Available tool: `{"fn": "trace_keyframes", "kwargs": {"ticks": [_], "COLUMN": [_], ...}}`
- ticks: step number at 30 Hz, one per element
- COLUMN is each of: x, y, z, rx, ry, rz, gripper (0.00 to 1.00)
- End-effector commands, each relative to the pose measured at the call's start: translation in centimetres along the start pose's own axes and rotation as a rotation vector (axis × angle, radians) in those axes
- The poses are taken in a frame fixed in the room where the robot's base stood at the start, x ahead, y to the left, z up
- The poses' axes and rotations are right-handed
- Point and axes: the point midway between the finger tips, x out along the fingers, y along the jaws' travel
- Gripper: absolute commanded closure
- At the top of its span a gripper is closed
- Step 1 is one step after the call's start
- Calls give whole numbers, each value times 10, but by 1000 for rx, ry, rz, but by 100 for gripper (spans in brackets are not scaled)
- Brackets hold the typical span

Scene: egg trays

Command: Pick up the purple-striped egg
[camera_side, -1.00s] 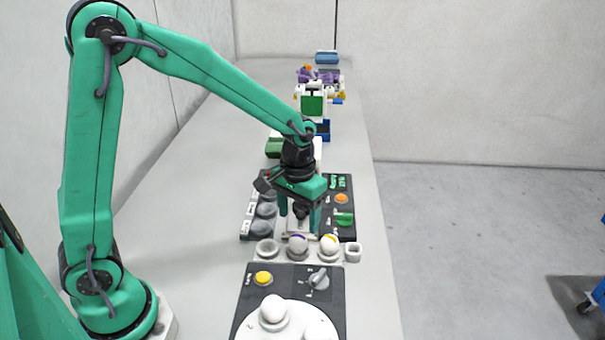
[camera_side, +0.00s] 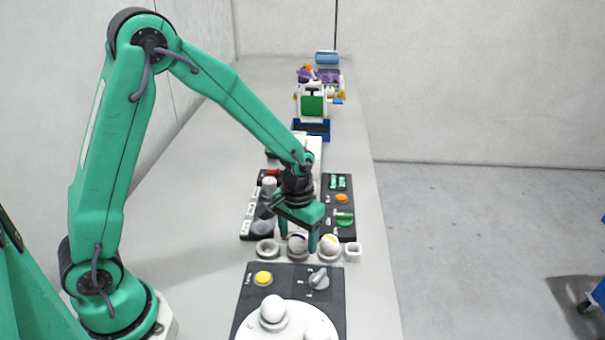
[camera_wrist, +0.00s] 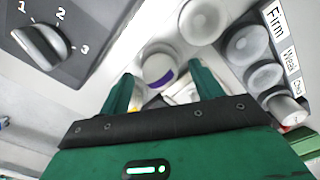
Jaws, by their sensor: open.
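The purple-striped egg (camera_side: 297,244) sits in the middle holder of a short row in the side view, partly covered by my gripper. In the wrist view the egg (camera_wrist: 158,68) is whitish with a purple band, just beyond and between the fingertips. My gripper (camera_side: 298,240) points down over it with one finger to each side. The fingers also show apart in the wrist view (camera_wrist: 162,82), with nothing held. I cannot tell whether a finger touches the egg.
A yellow-marked egg (camera_side: 331,243) sits close to the right finger. An empty round holder (camera_side: 267,249) is on the left, and a white square cup (camera_side: 352,252) on the right. A dark panel with a yellow button (camera_side: 263,278) and a grey dial (camera_side: 319,279) lies in front.

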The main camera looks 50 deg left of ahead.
Motion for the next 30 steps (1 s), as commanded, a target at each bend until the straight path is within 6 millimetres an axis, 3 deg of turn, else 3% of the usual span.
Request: {"fn": "trace_keyframes", "kwargs": {"ticks": [14, 20, 30], "x": [0, 0, 0], "y": [0, 0, 0], "z": [0, 0, 0], "rx": [0, 0, 0], "ry": [0, 0, 1], "rz": [0, 0, 0], "gripper": [35, 68, 69]}}
